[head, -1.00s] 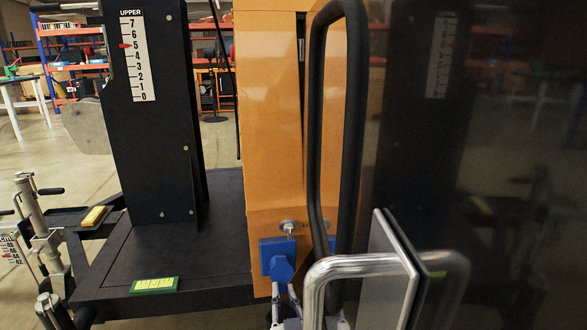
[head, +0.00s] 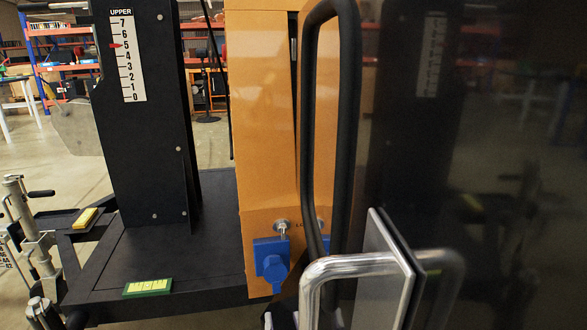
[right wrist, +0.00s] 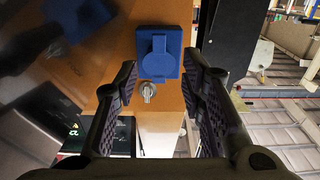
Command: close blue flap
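The blue flap (head: 273,270) is a rounded piece on a square blue socket plate (head: 264,246), low on the orange panel. It juts out toward the plate's lower side; how far open it stands is hard to tell. The right wrist view shows the blue flap (right wrist: 158,55) upside down, ahead of and between the fingers. My right gripper (right wrist: 160,95) is open there, with nothing between its pads. In the head view only dark and grey parts of it show at the bottom, just below and right of the flap. My left gripper is not in view.
A metal key switch (head: 283,226) sits just above the plate. A black handle loop (head: 345,110) and a chrome handle (head: 345,266) stand close on the right, by a dark glossy panel (head: 480,150). A black platform (head: 190,260) lies left.

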